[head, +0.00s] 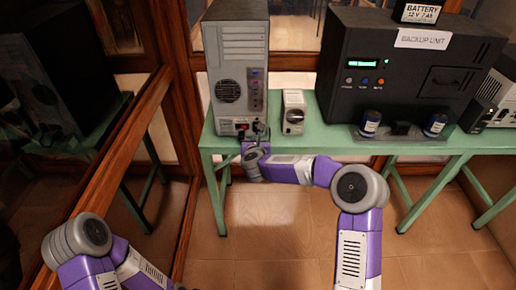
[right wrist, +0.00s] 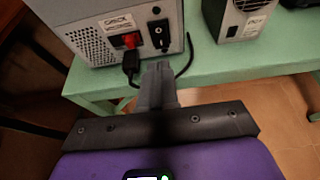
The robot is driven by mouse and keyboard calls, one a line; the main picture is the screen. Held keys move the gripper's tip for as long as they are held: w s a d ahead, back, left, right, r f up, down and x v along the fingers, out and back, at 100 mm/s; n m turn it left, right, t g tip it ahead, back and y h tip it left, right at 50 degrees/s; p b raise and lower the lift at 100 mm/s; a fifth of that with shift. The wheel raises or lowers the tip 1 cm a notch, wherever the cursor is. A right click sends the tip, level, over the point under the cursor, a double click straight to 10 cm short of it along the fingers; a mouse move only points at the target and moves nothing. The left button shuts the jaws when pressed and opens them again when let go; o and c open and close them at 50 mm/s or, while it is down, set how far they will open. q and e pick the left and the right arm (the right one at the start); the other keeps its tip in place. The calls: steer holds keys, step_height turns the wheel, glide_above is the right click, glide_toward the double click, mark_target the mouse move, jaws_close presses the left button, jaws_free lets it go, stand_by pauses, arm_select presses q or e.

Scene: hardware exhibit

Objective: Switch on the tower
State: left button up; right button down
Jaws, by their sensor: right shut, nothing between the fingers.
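The grey computer tower (head: 236,60) stands upright at the left end of the green table, its vented, socketed face toward me. In the right wrist view the tower's lower panel (right wrist: 97,46) shows a red switch (right wrist: 130,40), a black socket or switch plate (right wrist: 159,35) beside it, and a plugged-in black cable (right wrist: 131,66). My right gripper (right wrist: 158,68) is shut and empty, just in front of and below this panel; whether it touches cannot be told. In the head view the right gripper (head: 256,140) is at the tower's base. My left gripper is out of view; only its arm shows lower left.
A small white device (head: 293,112) stands right of the tower. Farther right is a large black backup unit (head: 350,50) with a battery (head: 420,11) on top. The green table (head: 330,147) has a front edge close under my right gripper. Wood-framed glass is at left.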

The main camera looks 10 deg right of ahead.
steer(key=v, duration=0.6)
steer(key=shift+s+p, duration=0.2)
steer(key=shift+p, duration=0.1)
steer(key=shift+f, duration=0.15)
steer(key=s+a+f+n+g+y, duration=0.25)
steer(key=s+f+n, duration=0.45)
steer(key=f+n, duration=0.35)
steer(key=s+a+f+n+g+y, duration=0.1)
steer(key=s+f+n+g+y, duration=0.2)
steer(key=s+f+n, duration=0.6)
steer(key=s+f+n+g, duration=0.3)
steer(key=s+f+n, duration=0.3)
steer(key=s+n, duration=0.2)
steer(key=s+f+n+g+y, duration=0.1)
steer(key=s+f+n+g, duration=0.3)
steer(key=s, duration=0.8)
step_height(320, 180, down, 3)
steer(key=n, duration=0.4)
steer(key=shift+s, duration=0.35)
steer(key=shift+a+r+g+y, duration=0.1)
steer(key=shift+g+y, duration=0.15)
